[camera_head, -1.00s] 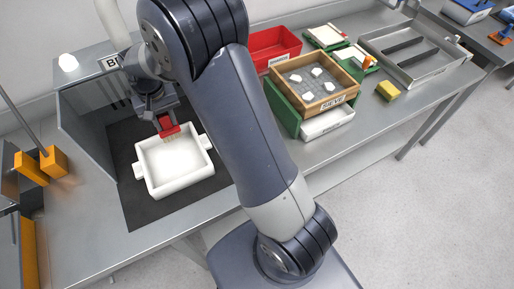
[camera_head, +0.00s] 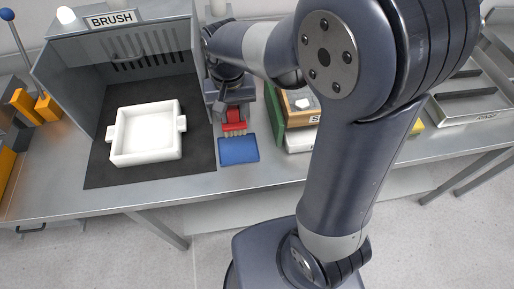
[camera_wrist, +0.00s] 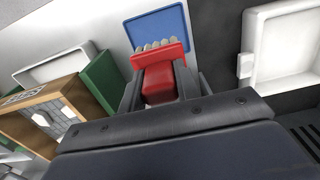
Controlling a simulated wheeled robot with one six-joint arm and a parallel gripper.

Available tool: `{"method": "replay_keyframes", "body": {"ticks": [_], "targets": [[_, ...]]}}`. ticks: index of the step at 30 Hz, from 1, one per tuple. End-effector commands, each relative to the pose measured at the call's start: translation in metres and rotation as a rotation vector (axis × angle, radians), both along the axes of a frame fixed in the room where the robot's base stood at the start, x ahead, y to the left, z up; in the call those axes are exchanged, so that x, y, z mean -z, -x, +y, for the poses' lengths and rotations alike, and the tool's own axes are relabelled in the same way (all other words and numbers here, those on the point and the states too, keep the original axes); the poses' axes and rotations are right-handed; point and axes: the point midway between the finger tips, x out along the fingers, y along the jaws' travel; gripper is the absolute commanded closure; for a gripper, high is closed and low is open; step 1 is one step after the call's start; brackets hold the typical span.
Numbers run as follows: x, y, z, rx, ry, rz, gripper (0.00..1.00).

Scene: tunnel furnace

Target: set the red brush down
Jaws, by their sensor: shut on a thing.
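My gripper (camera_head: 235,108) is shut on the red brush (camera_head: 235,126) in the head view, to the right of the dark mat. The brush's pale bristles point down toward a blue pad (camera_head: 238,151) on the bench. The wrist view shows the red brush (camera_wrist: 158,70) between my gripper's fingers (camera_wrist: 160,85), with the blue pad (camera_wrist: 158,27) beyond its bristles. The bristles overlap the pad's edge in both views; I cannot tell whether they touch it.
A green and wooden box (camera_head: 277,113) stands close on the right. Bare bench lies in front of the pad.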

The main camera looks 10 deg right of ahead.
Motion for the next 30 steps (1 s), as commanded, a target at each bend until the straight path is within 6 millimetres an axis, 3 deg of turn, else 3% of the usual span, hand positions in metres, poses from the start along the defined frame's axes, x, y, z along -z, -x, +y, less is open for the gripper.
{"method": "replay_keyframes", "body": {"ticks": [9,21,30], "targets": [[0.050,0.003,0.000,0.000,0.002,0.005,0.91],[0.095,0.003,0.000,0.000,0.002,0.004,0.91],[0.099,0.002,0.000,0.000,0.000,0.000,0.91]]}}
